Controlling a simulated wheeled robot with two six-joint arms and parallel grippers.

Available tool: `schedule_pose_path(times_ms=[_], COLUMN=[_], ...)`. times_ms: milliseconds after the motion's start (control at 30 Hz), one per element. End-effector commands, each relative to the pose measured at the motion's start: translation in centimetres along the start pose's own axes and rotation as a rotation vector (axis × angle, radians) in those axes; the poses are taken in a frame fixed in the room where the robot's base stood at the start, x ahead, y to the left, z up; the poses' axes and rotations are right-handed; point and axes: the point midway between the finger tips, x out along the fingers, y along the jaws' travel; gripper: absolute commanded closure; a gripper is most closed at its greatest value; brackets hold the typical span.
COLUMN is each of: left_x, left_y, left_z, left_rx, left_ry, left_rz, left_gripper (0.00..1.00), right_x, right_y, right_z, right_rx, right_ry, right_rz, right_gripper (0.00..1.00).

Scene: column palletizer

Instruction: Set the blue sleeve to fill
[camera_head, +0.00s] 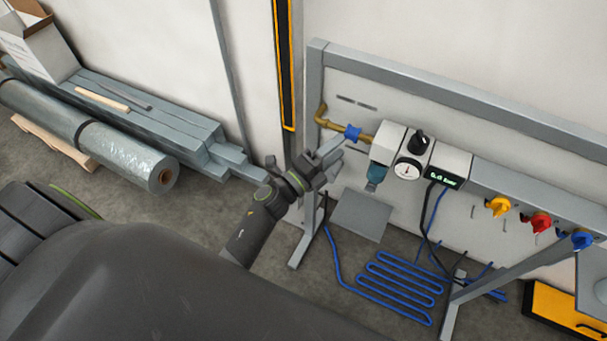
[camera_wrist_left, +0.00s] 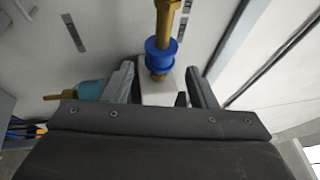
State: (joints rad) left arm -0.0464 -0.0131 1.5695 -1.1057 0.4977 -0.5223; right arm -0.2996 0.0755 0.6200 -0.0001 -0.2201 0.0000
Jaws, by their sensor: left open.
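The blue sleeve (camera_head: 352,133) sits around a brass pipe (camera_head: 366,139) that runs into the left side of a white regulator unit. The sleeve also shows in the left wrist view (camera_wrist_left: 161,56), just beyond and between the fingers. My left gripper (camera_head: 333,158) is open and empty, just below and left of the sleeve. Its two fingers (camera_wrist_left: 162,86) stand apart on either side of the sleeve's line, and I see no contact. The unit carries a dial gauge (camera_head: 408,168), a black knob (camera_head: 418,142) and a green display (camera_head: 444,180) that seems to read 0.0 bar. My right gripper is not in view.
A teal bowl (camera_head: 376,175) hangs under the unit, close to my left gripper. Yellow (camera_head: 498,206), red (camera_head: 538,221) and blue (camera_head: 576,239) valve handles line the grey frame (camera_head: 440,90) to the right. Blue hose (camera_head: 400,285) lies coiled below. A wrapped roll (camera_head: 110,150) lies at left.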

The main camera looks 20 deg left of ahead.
Motion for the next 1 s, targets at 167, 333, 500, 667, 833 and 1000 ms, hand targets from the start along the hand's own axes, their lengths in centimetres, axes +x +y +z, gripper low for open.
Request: schedule_pose_path(times_ms=[167, 333, 500, 667, 833, 1000], left_x=[-4.5, -7.9, -10.0, -10.8, -10.8, -10.8], left_y=[0.3, 0.3, 0.2, 0.1, 0.0, 0.0], left_z=[-0.1, -0.1, -0.1, -0.1, -0.1, -0.1], left_rx=[0.002, 0.001, 0.001, 0.000, 0.000, 0.000], left_ry=[0.000, 0.001, 0.002, 0.002, 0.002, 0.002], left_rz=[0.003, 0.003, 0.001, 0.000, 0.000, 0.000], left_gripper=[0.48, 0.48, 0.48, 0.48, 0.48, 0.48], right_x=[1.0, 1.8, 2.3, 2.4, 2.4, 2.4], right_y=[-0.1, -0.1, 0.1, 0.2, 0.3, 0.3], right_z=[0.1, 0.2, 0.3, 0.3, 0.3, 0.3], right_rx=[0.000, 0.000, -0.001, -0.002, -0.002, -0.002], right_ry=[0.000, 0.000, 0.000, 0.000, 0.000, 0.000], right_rz=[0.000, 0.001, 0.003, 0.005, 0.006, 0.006], right_gripper=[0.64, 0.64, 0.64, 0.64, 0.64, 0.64])
